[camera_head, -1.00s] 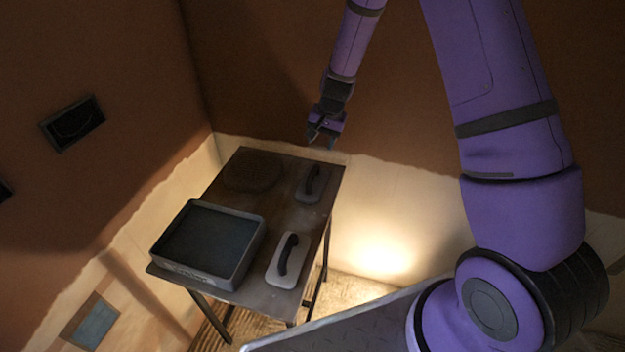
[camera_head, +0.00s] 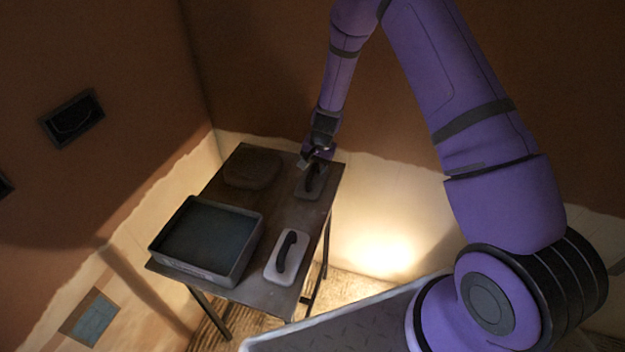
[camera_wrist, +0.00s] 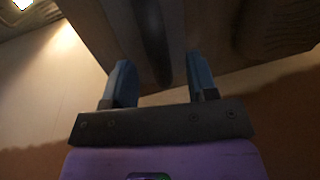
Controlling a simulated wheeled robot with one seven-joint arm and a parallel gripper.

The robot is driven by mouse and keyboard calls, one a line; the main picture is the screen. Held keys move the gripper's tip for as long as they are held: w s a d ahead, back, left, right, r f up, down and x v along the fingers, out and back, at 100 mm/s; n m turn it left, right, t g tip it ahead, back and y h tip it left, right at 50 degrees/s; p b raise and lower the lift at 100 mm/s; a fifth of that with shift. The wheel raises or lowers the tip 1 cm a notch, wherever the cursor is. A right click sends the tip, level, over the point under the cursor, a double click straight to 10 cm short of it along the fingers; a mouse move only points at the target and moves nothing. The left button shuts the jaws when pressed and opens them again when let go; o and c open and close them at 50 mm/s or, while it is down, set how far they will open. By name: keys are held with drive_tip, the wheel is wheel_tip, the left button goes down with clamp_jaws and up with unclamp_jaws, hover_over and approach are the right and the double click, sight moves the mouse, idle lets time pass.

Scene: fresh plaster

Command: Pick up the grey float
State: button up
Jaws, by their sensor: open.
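The grey float (camera_head: 304,191), a dark grey board with a black handle, lies near the far right corner of the table (camera_head: 287,214). My gripper (camera_head: 317,158) is open just above the far end of this float. In the wrist view, the dark handle (camera_wrist: 152,38) runs up between the two spread fingers of my gripper (camera_wrist: 161,75), with a gap on each side. Nothing is held. The far end of the float is partly hidden by my gripper in the head view.
A paler float (camera_head: 288,258) with a black handle lies at the near right of the table. A deep grey tray (camera_head: 213,275) stands at the near left. A dark rounded thing (camera_head: 253,168) lies at the far left. The wall is close behind the table.

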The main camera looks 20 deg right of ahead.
sight(313, 167)
drive_tip(key=shift+w+a+f, duration=0.1)
drive_tip(key=shift+a+f, duration=0.05)
drive_tip(key=shift+f, duration=0.5)
drive_tip(key=shift+w+a+f, duration=0.1)
drive_tip(key=shift+f, duration=0.5)
drive_tip(key=shift+c, duration=0.5)
clamp_jaws()
drive_tip(key=shift+r, duration=0.1)
wheel_tip(313, 167, up, 10)
drive_tip(key=shift+f, duration=0.1)
